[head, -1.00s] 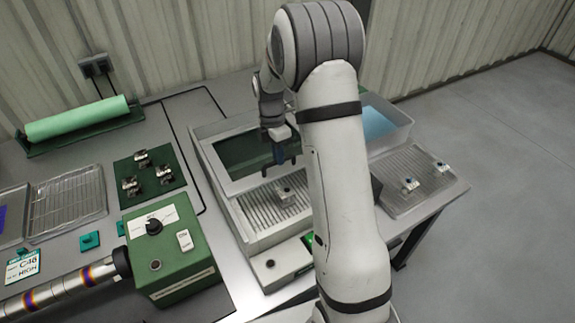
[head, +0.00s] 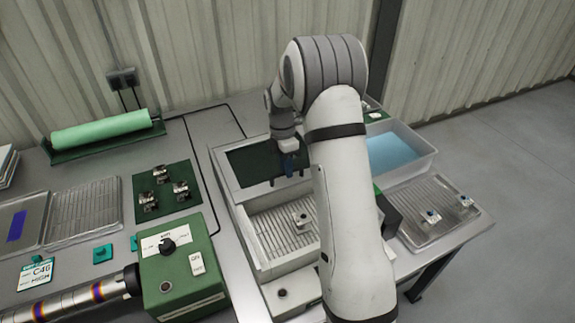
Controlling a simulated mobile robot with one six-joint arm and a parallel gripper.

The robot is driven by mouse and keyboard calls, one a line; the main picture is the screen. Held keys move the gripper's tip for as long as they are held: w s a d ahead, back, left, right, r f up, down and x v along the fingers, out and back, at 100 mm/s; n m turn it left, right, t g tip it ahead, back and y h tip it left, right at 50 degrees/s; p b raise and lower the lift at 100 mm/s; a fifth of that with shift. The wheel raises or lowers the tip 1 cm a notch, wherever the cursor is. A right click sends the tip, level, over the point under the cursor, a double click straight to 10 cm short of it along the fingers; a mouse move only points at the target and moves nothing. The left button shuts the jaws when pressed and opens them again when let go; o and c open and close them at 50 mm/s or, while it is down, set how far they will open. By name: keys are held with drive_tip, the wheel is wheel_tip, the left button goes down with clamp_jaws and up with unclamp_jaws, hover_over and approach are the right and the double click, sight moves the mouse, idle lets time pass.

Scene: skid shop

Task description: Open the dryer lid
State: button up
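The dryer is a pale box with a ribbed tray (head: 268,240) inside, holding a small metal part (head: 302,218). Its lid, a pale frame around a dark window (head: 245,165), covers the back of the box and leaves the front uncovered. My arm hides the dryer's right side.
A green control box (head: 180,268) with a dial stands left of the dryer. A clear bin (head: 405,143) with blue liquid and a rack (head: 412,222) with small parts are to the right. A green mat (head: 165,188) holds 3 metal parts.

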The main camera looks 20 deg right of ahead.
drive_tip(key=shift+o, duration=0.7)
drive_tip(key=shift+d, duration=0.1)
drive_tip(key=shift+r, duration=0.1)
wheel_tip(320, 180, up, 8)
drive_tip(key=w, duration=0.1)
drive_tip(key=shift+w+f+b, duration=0.25)
drive_tip(key=shift+b, duration=0.1)
drive_tip(key=shift+s+f, duration=0.1)
